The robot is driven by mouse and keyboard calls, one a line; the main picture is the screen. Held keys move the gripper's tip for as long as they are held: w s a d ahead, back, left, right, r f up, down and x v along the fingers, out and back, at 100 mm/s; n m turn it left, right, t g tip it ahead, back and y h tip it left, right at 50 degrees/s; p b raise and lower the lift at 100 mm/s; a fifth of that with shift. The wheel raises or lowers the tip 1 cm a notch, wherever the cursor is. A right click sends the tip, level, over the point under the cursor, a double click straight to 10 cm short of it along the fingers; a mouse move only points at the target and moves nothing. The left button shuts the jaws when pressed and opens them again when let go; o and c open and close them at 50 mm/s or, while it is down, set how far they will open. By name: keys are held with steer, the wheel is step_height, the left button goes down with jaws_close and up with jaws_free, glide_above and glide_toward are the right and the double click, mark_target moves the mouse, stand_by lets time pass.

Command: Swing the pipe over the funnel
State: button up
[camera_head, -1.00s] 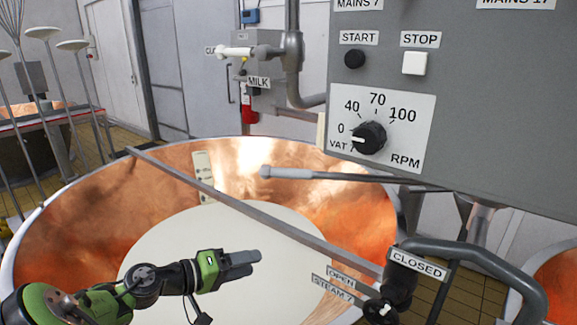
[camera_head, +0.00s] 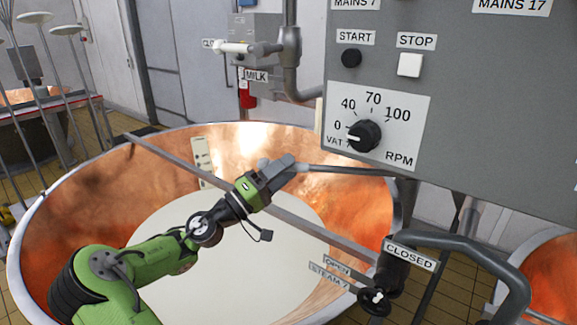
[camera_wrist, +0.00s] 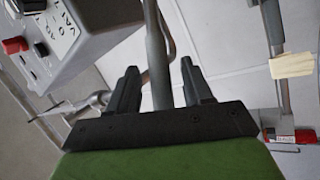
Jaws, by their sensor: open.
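The grey pipe (camera_head: 348,171) runs roughly level above the vat, from under the control panel toward the left. My gripper (camera_head: 281,164) is at its left end, with the fingers open and overlapping that end in the head view. In the wrist view, a grey pipe (camera_wrist: 158,75) stands between the two open fingers of my gripper (camera_wrist: 161,82), with a gap on each side. I cannot tell if it is touched. I cannot clearly make out a funnel in either view.
A copper vat (camera_head: 85,205) holding pale liquid lies below my arm, with a flat grey bar (camera_head: 335,240) across it. The control panel (camera_head: 470,110) hangs at the right. A black valve handle (camera_head: 377,298) and a bent grey tube (camera_head: 470,243) stand at the front right.

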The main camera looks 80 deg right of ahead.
steer(key=shift+x, duration=0.8)
steer(key=shift+c, duration=0.5)
jaws_close()
steer(key=shift+w+a+f, duration=0.1)
steer(key=shift+a, duration=0.05)
